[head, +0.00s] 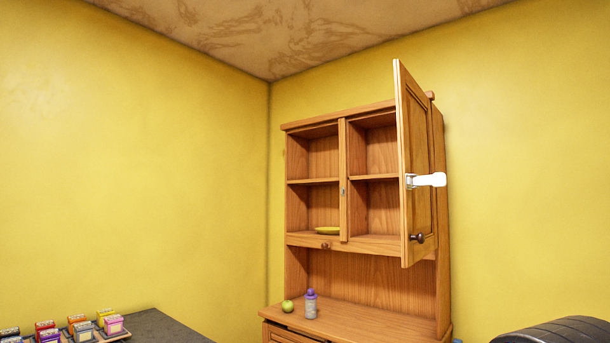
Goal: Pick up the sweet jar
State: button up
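A small jar or bottle (311,307) with a purple top and a pale greyish body stands upright on the counter of the wooden cabinet. It is the only jar-like thing I can make out, but I cannot tell for sure that it is the sweet jar. Its contents are too small to read. A green apple-like fruit (287,306) sits just to its left, apart from it. My gripper is not in view.
The wooden cabinet (370,270) has an open right door (415,150) with a white fitting (428,180). A yellow dish (328,231) lies on a lower shelf. Several small coloured boxes (78,327) stand by a grey surface (155,325). A dark ribbed object (560,332) is at bottom right.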

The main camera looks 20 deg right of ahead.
aim_at(311, 306)
jog(key=i, duration=0.5)
jog(key=i+l+u, duration=0.15)
jog(key=i, duration=0.35)
jog(key=i+l, duration=0.1)
jog(key=i, duration=0.4)
jog(key=i+l+u, duration=0.1)
jog(key=i, duration=0.35)
jog(key=i+l+u, duration=0.1)
jog(key=i, duration=0.4)
jog(key=i+l, duration=0.25)
jog(key=i, duration=0.25)
jog(key=i+l+u, duration=0.15)
jog(key=i, duration=0.3)
